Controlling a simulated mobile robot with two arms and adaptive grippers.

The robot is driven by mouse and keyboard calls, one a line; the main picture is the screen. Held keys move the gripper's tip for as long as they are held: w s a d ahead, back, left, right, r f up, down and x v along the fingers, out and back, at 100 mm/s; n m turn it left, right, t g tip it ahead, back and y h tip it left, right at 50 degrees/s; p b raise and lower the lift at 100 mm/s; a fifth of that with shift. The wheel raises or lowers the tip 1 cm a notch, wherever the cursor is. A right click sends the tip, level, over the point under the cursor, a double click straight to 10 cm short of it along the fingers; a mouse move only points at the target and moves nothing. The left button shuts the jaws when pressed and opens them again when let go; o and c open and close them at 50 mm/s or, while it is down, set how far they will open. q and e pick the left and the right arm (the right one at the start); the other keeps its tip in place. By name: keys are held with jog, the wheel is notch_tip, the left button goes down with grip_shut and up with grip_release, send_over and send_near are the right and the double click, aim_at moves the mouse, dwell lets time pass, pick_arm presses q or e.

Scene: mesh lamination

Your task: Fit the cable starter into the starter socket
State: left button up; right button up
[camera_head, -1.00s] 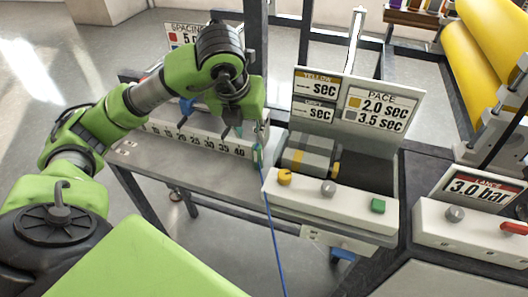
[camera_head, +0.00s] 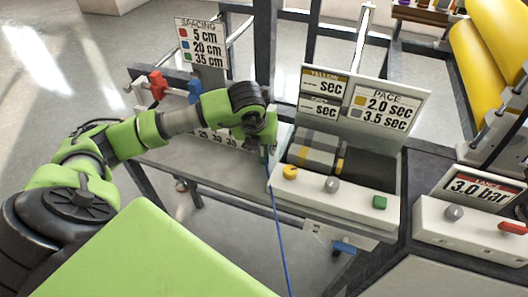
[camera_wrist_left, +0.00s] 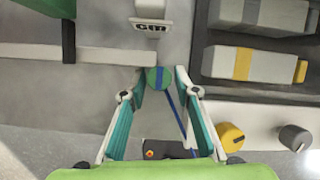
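The cable starter (camera_head: 265,154), a small teal-green piece with a blue cable (camera_head: 278,225) hanging from it, is at the left end of the white control box. In the left wrist view, its round green end with a blue stripe (camera_wrist_left: 159,78) lies between my fingertips. My left gripper (camera_head: 262,140) is just above it in the head view. In the left wrist view, its fingers (camera_wrist_left: 160,76) stand apart on either side of the starter, with narrow gaps. I cannot make out the starter socket. My right gripper is not in view.
The white control box has a yellow knob (camera_head: 290,172), a grey knob (camera_head: 331,184) and a green button (camera_head: 379,202). A pace panel (camera_head: 386,105) stands behind it. A spacing sign (camera_head: 201,45) and red and blue clamps stand left. Yellow rolls are at the right.

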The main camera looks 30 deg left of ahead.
pick_arm(q)
grip_shut()
jog(key=shift+r, duration=0.1)
